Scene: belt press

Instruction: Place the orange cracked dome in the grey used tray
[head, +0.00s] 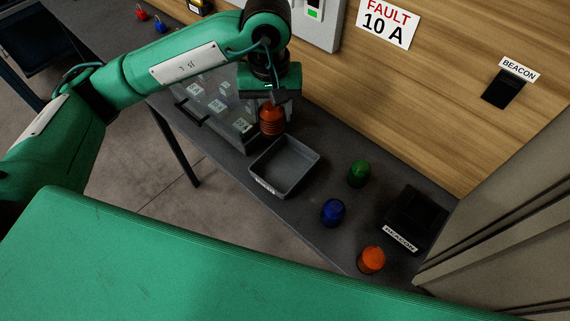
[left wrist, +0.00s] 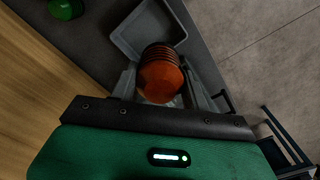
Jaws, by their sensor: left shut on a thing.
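An orange ribbed dome (head: 271,119) hangs from my left gripper (head: 269,101) in the head view, just behind the grey tray. The left wrist view shows the dome (left wrist: 160,76) between the two fingers of the left gripper (left wrist: 158,90), which is shut on it. Cracks on it are too small to make out. The grey tray (head: 296,188) stands empty on the bench, with a label on its front wall. In the left wrist view, the tray (left wrist: 122,42) lies just beyond the dome. My right gripper is not in view.
A green dome (head: 359,174), a blue dome (head: 333,212) and another orange dome (head: 371,260) stand right of the tray. A black beacon base (head: 416,219) is beside them. A clear-lidded case (head: 215,112) stands left of the tray. A wooden wall (head: 440,90) bounds the bench behind.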

